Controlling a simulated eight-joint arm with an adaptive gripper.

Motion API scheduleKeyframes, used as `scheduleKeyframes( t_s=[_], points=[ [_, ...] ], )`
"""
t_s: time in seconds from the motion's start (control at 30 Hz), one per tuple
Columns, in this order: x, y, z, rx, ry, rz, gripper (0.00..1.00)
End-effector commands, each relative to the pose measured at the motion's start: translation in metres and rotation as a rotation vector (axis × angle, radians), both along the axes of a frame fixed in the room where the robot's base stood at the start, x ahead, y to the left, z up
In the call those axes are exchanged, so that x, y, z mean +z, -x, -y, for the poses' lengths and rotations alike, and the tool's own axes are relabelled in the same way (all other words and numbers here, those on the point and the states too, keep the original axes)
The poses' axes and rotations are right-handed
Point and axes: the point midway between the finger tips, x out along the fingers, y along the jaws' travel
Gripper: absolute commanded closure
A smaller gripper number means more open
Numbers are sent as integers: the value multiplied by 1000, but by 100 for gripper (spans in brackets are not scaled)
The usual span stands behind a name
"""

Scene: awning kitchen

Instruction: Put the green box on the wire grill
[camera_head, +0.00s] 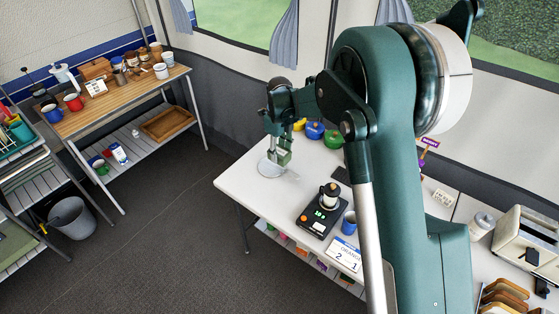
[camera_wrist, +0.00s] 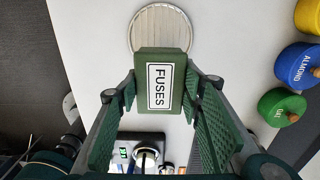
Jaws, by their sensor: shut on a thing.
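The green box (camera_wrist: 178,83) carries a white label reading FUSES. My gripper (camera_wrist: 164,95) is shut on it, with a finger on each side in the wrist view. In the head view my gripper (camera_head: 283,152) holds the green box (camera_head: 285,157) above the far left part of the white table. The round wire grill (camera_wrist: 160,20) lies on the table just beyond the box in the wrist view, and the box covers its near edge. In the head view the wire grill (camera_head: 270,168) is below and slightly left of the box. The box appears raised above the grill.
Yellow, blue (camera_head: 315,130) and green (camera_head: 333,139) lidded jars stand behind the gripper on the right. A black scale (camera_head: 319,220) with a pot on it, a blue mug (camera_head: 349,222) and a number sign (camera_head: 344,253) stand nearer. White table surface (camera_head: 240,184) around the grill is clear.

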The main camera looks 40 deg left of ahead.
Motion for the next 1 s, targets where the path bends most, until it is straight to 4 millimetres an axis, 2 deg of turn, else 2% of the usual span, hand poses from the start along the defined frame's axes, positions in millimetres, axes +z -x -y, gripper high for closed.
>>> scheduleKeyframes(
  t_s=[0.4,0.73,1.0],
  points=[
    [-4,0,0,0,0,0,77],
    [-35,0,0,0,0,0,77],
    [-40,0,0,0,0,0,77]
  ],
)
